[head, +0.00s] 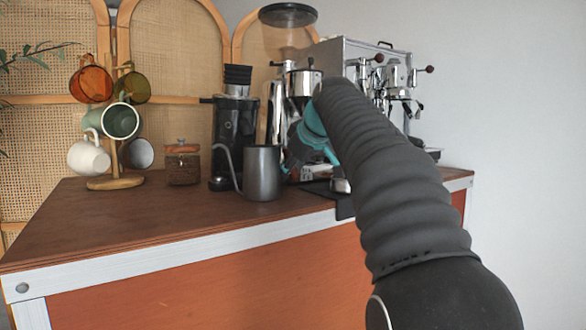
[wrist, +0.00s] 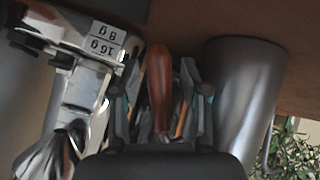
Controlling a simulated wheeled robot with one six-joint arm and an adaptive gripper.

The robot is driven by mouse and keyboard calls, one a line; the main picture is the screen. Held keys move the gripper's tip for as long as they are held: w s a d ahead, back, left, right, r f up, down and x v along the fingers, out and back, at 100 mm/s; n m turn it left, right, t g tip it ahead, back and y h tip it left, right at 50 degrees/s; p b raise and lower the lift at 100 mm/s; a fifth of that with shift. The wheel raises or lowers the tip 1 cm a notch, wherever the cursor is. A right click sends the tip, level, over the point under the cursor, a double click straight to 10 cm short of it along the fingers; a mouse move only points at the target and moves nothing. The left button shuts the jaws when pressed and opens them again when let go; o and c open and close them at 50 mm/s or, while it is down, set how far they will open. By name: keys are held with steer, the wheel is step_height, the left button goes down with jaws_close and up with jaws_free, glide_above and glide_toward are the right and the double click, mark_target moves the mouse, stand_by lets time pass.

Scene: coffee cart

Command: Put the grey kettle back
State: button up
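The grey kettle (head: 262,174) stands upright on the wooden counter, near its front edge, with its thin spout to the left. Its smooth grey body also fills the right of the wrist view (wrist: 238,92). My gripper (wrist: 160,100) is open beside the kettle, with its two fingers apart. A reddish-brown wooden handle (wrist: 159,75) shows between the fingers, with a gap on each side. I cannot tell whether it belongs to the kettle. In the head view my arm hides most of the gripper; a teal part of it shows just right of the kettle.
A black grinder (head: 236,135) and a jar (head: 183,165) stand left of and behind the kettle. A mug tree (head: 114,183) holds several mugs. A chrome espresso machine (head: 340,62) is behind my arm. A label (wrist: 103,39) marked 16 g and 8 g sits close by. The counter's front left (head: 110,220) is clear.

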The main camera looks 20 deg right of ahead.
steer(key=shift+s+r, duration=0.15)
steer(key=shift+r, duration=0.15)
steer(key=p+v, duration=0.2)
steer(key=v, duration=0.9)
steer(key=shift+s+r, duration=0.2)
steer(key=shift+s, duration=0.05)
steer(key=shift+f, duration=0.1)
steer(key=s+a+f+m+g, duration=0.1)
steer(key=s+a+f+m, duration=0.1)
steer(key=s+f, duration=0.7)
steer(key=s+a+f+m+g+h+p, duration=0.1)
steer(key=s+a+f+m, duration=0.1)
steer(key=s+f, duration=0.8)
steer(key=s+a+f+m+g+h+p, duration=0.1)
steer(key=s+f, duration=0.8)
steer(key=f, duration=0.9)
steer(key=shift+s+a+m+g, duration=0.2)
steer(key=shift+a+m+g, duration=0.45)
steer(key=shift+m, duration=0.75)
steer(key=shift+a, duration=0.1)
